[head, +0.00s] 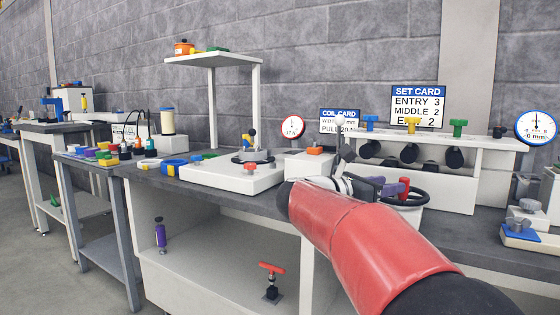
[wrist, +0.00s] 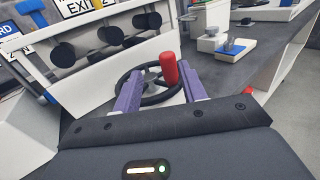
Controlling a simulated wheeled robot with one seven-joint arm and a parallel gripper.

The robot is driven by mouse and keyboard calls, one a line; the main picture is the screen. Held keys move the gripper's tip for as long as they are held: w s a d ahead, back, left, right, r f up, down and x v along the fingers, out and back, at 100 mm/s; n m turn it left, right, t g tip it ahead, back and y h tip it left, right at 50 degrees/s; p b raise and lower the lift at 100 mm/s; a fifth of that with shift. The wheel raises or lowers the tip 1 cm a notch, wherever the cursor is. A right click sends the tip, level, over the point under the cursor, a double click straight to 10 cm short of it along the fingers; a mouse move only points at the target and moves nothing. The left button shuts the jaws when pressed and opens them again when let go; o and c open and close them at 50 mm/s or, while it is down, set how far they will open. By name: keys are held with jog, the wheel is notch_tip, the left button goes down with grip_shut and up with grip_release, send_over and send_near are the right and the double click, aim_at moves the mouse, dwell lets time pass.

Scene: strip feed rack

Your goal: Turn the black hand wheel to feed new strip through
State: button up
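The black hand wheel (head: 412,200) lies flat on a white housing at the front of the strip rack, with a red upright handle (head: 403,187) at its rim. In the wrist view the wheel (wrist: 131,77) has spokes, and its red handle (wrist: 169,68) stands close to the right finger. My gripper (wrist: 160,74) is open, its two purple fingers reaching over the wheel with a clear gap between them. In the head view my gripper (head: 378,187) is low beside the wheel and partly hides it. Whether a finger touches the handle, I cannot tell.
The white rack (head: 440,190) with black rollers and blue, yellow and green knobs stands right behind the wheel. A set card (head: 418,106) and a round blue gauge (head: 536,127) are above. A blue-and-white block (head: 522,236) sits to the right on the grey bench.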

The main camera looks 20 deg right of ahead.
jog(key=w+a+r+n+t+y, duration=0.1)
jog(key=w+a+n+t+y, duration=0.1)
jog(key=a+n+t, duration=0.3)
jog(key=w+a+r+n+t+y+p, duration=0.1)
jog(key=a+n+t+y, duration=0.3)
jog(key=a+n, duration=0.5)
jog(key=w+a+r+n+t+y+p, duration=0.1)
jog(key=a+n+t+y, duration=0.3)
jog(key=n, duration=0.9)
jog(key=w+a+r+t, duration=0.1)
jog(key=a+t, duration=0.2)
jog(key=shift+w+r+n+t, duration=0.3)
jog(key=shift+r+t, duration=0.05)
jog(key=shift+t, duration=0.05)
jog(key=shift+c, duration=0.2)
